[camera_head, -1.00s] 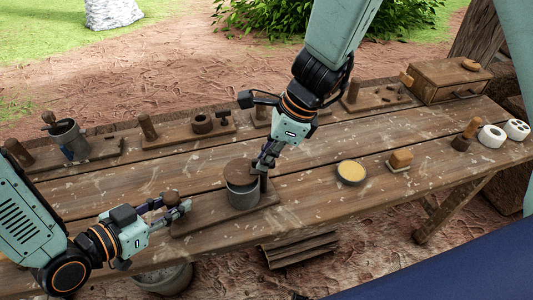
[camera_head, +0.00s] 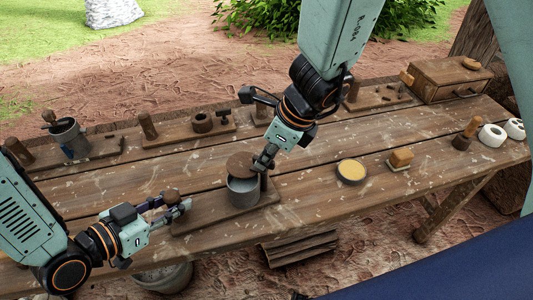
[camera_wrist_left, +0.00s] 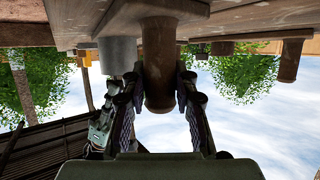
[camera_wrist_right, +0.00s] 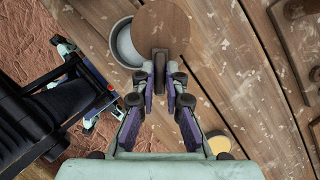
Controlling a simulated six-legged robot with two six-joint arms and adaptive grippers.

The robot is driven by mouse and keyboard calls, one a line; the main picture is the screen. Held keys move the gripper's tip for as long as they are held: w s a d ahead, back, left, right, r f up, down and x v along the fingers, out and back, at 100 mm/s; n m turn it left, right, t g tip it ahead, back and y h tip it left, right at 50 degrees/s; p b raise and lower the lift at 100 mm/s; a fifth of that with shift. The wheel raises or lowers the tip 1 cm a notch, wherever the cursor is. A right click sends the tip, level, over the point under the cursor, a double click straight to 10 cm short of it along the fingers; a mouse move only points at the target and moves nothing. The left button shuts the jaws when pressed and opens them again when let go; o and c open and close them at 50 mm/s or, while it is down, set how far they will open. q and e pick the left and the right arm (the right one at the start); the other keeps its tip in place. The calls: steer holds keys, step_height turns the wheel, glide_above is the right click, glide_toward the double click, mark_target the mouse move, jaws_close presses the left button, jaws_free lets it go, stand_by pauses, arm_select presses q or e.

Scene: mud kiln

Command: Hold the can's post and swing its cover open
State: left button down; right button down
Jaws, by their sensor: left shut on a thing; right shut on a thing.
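The grey can (camera_head: 243,194) stands on a wooden base board (camera_head: 190,224). Its round brown cover (camera_head: 240,163) sits off toward the can's far side, leaving much of the mouth uncovered. The right wrist view shows the cover (camera_wrist_right: 162,25) beside the open can mouth (camera_wrist_right: 124,45). My right gripper (camera_head: 263,164) is shut on the cover's dark tab (camera_wrist_right: 160,62). My left gripper (camera_head: 178,203) is shut on the wooden post (camera_head: 171,196) left of the can. The left wrist view shows the post (camera_wrist_left: 159,65) between the fingers and the can (camera_wrist_left: 117,56) beside it.
A yellow-filled round dish (camera_head: 351,172) and a small block (camera_head: 400,158) lie to the right. A wooden box (camera_head: 448,80) and two white rings (camera_head: 492,136) are farther right. Boards with pegs and a cup (camera_head: 70,137) line the back edge. A bucket (camera_head: 163,278) stands below the table.

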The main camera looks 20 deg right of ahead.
steer(key=c, duration=1.4)
jaws_free()
steer(key=v, duration=1.2)
steer(key=shift+d, duration=0.1)
